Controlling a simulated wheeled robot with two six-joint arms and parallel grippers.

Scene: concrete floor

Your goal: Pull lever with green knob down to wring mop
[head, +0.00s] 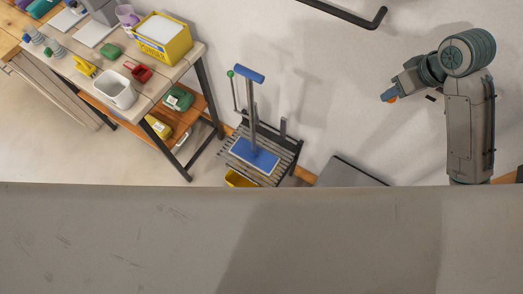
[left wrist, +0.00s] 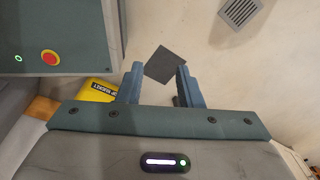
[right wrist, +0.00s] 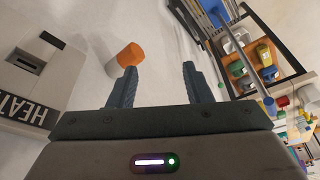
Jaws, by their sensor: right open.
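The lever's green knob (head: 230,73) tops a thin rod standing upright in the head view, left of the mop's blue handle (head: 249,73). The blue mop head (head: 254,157) lies on a grey slatted wringer (head: 232,157) over a yellow bucket (head: 238,181). My right gripper (head: 387,95) is open, well right of the lever and apart from it. The right wrist view shows its fingers (right wrist: 160,78) spread with nothing between them. My left gripper (left wrist: 157,82) is outside the head view.
A workbench (head: 150,88) with several items stands at left, near the lever. An orange and white cylinder (right wrist: 130,54) shows beside my right gripper's left finger. A box marked HEAT (right wrist: 30,85) is at left there. A dark bar (head: 345,13) crosses the top. Floor between lever and right arm is largely clear.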

